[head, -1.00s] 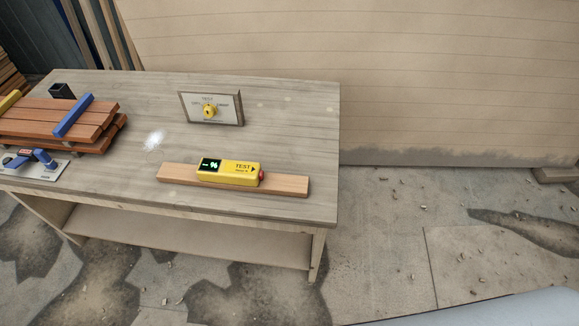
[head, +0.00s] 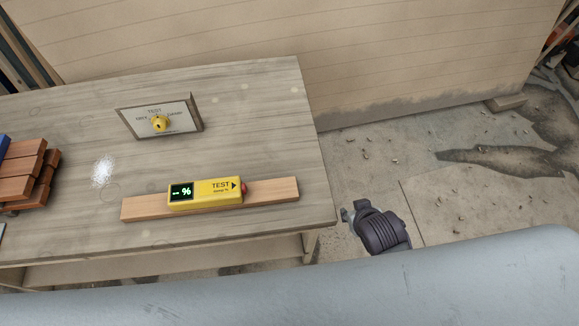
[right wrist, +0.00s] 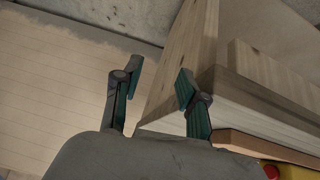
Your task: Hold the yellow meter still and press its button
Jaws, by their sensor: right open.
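The yellow meter (head: 204,193) lies on a wooden strip (head: 275,191) on the workbench. Its green display reads "-- %", and "TEST" with an arrow points at the red button (head: 244,187) on its right end. My right gripper (head: 347,213) is off the bench's right edge, apart from the meter. In the right wrist view the two fingers of my right gripper (right wrist: 158,82) are spread with nothing between them. A corner of the yellow meter (right wrist: 285,170) shows at the lower right there. My left gripper is not in view.
The workbench (head: 240,110) carries a tilted panel (head: 178,115) with a yellow knob at the back. Stacked reddish boards (head: 28,170) lie at the left, with white powder (head: 103,172) beside them. The bench's right edge lies between my right gripper and the meter.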

